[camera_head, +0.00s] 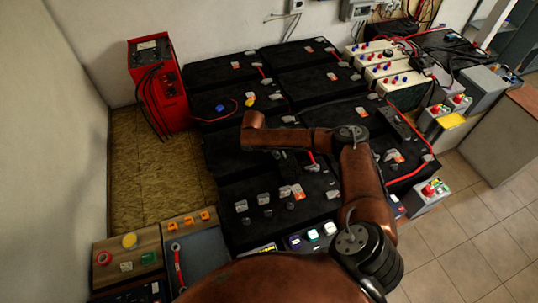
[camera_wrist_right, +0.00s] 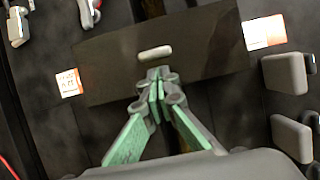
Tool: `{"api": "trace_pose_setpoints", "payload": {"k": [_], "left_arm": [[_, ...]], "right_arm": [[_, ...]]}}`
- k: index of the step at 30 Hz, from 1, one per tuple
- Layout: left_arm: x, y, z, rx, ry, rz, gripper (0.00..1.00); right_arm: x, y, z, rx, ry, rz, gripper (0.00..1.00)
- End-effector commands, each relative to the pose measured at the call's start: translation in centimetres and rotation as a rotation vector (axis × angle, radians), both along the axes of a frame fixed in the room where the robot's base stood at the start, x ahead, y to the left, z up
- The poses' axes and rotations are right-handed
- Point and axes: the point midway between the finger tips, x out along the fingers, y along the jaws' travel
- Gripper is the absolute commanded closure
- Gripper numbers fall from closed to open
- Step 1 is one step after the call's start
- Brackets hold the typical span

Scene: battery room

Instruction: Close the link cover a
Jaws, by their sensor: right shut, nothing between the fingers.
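A dark brown flat plate, which looks like the link cover (camera_wrist_right: 205,50), lies across the middle of the right wrist view, with a small pale handle or slot near its centre. I cannot tell its hinge or how far it is tilted. My right gripper (camera_wrist_right: 158,82) is shut and empty, its green-padded fingers together in front of the plate, just below the pale handle; contact is unclear. In the head view my right gripper (camera_head: 288,163) hangs over the black batteries below my copper forearm, which hides much of it and the plate. My left gripper is not in view.
Black batteries (camera_head: 215,72) with grey terminals fill the middle. A red charger (camera_head: 157,85) stands at the back left. Cream cells (camera_head: 400,90) and cables are at the back right. A button panel (camera_head: 128,250) is at the front left. Tiled floor at right is clear.

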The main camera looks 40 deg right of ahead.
Motion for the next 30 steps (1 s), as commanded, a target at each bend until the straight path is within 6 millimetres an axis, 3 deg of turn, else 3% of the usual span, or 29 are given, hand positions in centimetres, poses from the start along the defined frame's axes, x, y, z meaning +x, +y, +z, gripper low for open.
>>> {"api": "trace_pose_setpoints", "payload": {"k": [17,24,30], "left_arm": [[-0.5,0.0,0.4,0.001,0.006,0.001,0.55],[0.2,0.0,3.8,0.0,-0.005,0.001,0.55],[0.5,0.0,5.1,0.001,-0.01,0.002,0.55]], "right_arm": [[-0.6,-1.5,0.1,0.0,0.001,-0.002,1.0],[-2.3,-6.6,0.7,-0.001,0.0,-0.008,1.0],[-3.4,-10.5,0.3,0.001,0.0,-0.004,1.0]]}}
